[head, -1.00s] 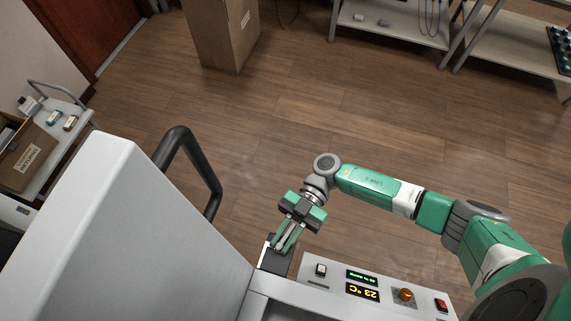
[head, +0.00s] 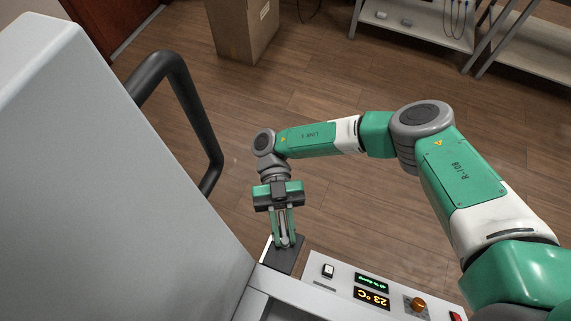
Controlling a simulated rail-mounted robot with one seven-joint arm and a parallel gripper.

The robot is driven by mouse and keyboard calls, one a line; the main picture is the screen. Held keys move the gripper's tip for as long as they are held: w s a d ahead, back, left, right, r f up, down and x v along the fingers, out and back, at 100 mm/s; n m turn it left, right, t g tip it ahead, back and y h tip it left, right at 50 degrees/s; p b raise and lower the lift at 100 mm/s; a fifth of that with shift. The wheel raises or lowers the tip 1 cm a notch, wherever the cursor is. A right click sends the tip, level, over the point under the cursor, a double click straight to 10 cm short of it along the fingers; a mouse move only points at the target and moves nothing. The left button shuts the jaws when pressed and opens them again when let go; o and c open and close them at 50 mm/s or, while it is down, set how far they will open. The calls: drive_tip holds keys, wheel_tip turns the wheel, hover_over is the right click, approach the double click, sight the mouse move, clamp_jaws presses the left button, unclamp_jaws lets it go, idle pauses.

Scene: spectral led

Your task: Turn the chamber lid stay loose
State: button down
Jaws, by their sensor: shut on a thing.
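The chamber lid (head: 95,170) is a large grey panel raised at the left of the head view, with a black bar handle (head: 198,125). A dark block (head: 288,262), which looks like the lid stay's mount, sits at the lid's right edge beside the control panel. My gripper (head: 284,242) points down at this block. Its fingers are shut on a slim pale grey part, apparently the stay's lever (head: 283,226). The fingers hide much of this part, so I cannot tell its full shape.
The control panel (head: 345,291) right of the block carries a white switch (head: 328,270), displays, an orange knob (head: 418,304) and a red switch (head: 456,316). A cardboard box (head: 243,28) and shelving (head: 420,30) stand far off. The wooden floor beyond is clear.

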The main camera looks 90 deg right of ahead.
sight(283, 231)
drive_tip(key=shift+w+n+g, duration=0.1)
drive_tip(key=shift+n+g, duration=0.4)
drive_tip(key=shift+g, duration=0.2)
drive_tip(key=c, duration=1.5)
unclamp_jaws()
drive_tip(key=shift+o, duration=0.2)
drive_tip(key=shift+r, duration=0.3)
wheel_tip(283, 231, up, 4)
drive_tip(key=p, duration=0.2)
drive_tip(key=shift+f+p, duration=0.1)
drive_tip(key=shift+p, duration=0.25)
drive_tip(key=s+a+p, duration=0.3)
drive_tip(key=s+a, duration=0.7)
drive_tip(key=s, duration=0.2)
drive_tip(key=shift+a+r, duration=0.25)
drive_tip(key=shift+a, duration=0.15)
